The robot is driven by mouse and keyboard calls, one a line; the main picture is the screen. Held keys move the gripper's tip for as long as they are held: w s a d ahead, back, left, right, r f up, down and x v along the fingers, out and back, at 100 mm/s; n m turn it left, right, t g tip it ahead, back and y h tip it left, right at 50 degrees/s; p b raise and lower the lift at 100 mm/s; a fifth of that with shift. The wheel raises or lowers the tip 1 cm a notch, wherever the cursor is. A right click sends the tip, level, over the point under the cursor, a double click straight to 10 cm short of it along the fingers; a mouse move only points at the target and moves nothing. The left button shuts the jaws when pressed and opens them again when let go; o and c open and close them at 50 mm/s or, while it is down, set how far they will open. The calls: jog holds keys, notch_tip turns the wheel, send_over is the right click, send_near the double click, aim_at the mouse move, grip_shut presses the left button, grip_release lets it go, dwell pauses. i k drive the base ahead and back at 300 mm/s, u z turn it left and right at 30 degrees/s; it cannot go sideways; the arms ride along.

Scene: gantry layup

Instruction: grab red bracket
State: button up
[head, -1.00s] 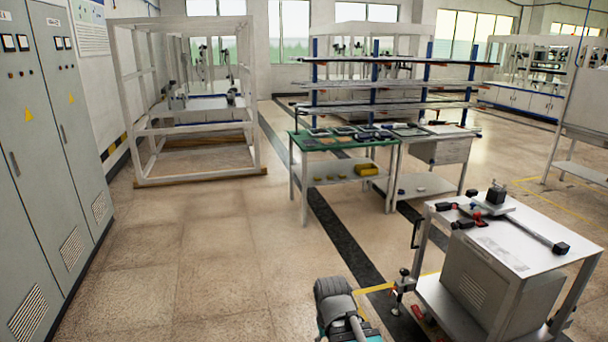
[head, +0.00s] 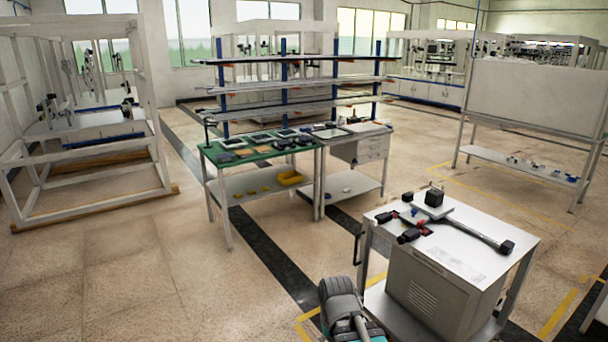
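Small red parts (head: 424,231) lie among black pieces on the top of the white cart at the right of the head view. They are too small to tell whether one of them is the red bracket. A rounded grey and teal part of my own body shows at the bottom edge, left of the cart. My gripper is not in view.
The white cart (head: 478,265) also carries a long grey bar with black ends (head: 470,233). A green-topped bench (head: 225,158) with a yellow bin (head: 290,178) stands behind it. A white frame stands at left; the floor (head: 130,270) at left is open.

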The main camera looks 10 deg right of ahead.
aim_at(420, 225)
jog(key=z, duration=0.45)
jog(key=i, duration=1)
jog(key=z, duration=0.5)
jog(key=k, duration=0.9)
jog(key=z, duration=0.1)
jog(key=i, duration=0.9)
jog(key=z, duration=0.05)
